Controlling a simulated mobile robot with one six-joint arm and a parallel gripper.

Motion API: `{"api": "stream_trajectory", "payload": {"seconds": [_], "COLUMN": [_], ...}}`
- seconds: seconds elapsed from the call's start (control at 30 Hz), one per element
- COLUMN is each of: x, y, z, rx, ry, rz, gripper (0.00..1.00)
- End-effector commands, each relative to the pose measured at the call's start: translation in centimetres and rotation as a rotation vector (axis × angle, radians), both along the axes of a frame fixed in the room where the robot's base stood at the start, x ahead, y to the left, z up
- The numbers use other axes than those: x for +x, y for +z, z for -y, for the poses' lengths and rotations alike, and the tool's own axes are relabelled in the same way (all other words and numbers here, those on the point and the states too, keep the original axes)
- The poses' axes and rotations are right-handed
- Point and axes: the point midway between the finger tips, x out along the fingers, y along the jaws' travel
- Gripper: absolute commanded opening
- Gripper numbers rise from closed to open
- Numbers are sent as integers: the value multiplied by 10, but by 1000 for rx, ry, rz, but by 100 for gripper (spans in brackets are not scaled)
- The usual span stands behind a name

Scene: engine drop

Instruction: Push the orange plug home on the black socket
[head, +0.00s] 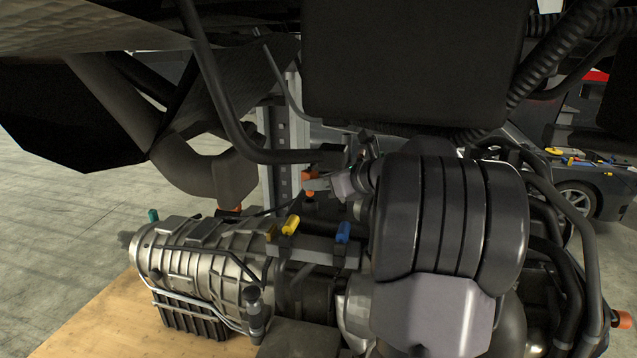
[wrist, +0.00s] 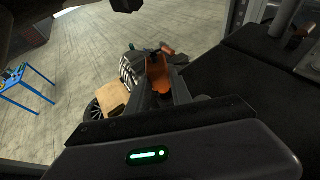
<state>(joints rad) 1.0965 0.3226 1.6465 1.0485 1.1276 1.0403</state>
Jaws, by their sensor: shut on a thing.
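In the wrist view an orange plug (wrist: 157,74) sits between the fingers of my gripper (wrist: 158,92), which is shut on it. In the head view an orange piece (head: 311,180) shows above the engine, beside a small grey part and dark hoses; it looks like the same plug, but I cannot be sure. The black socket cannot be told apart from the dark parts around it. Whether the plug touches the socket or how far it sits on it is hidden.
The silver gearbox (head: 195,262) lies on a wooden board (head: 100,325) at left. A yellow connector (head: 291,225) and a blue connector (head: 343,232) stand on the engine. A large ribbed black cover (head: 450,215) fills the right. Dark pipes and a panel (head: 415,60) crowd the space above.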

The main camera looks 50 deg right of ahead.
Motion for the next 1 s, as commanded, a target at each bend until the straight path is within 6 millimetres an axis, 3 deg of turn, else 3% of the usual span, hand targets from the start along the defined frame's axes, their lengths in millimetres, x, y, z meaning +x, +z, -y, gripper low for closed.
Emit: {"api": "stream_trajectory", "payload": {"seconds": [1.0], "x": [0], "y": [-23], "z": [0], "rx": [0], "ry": [0], "rz": [0], "gripper": [0]}}
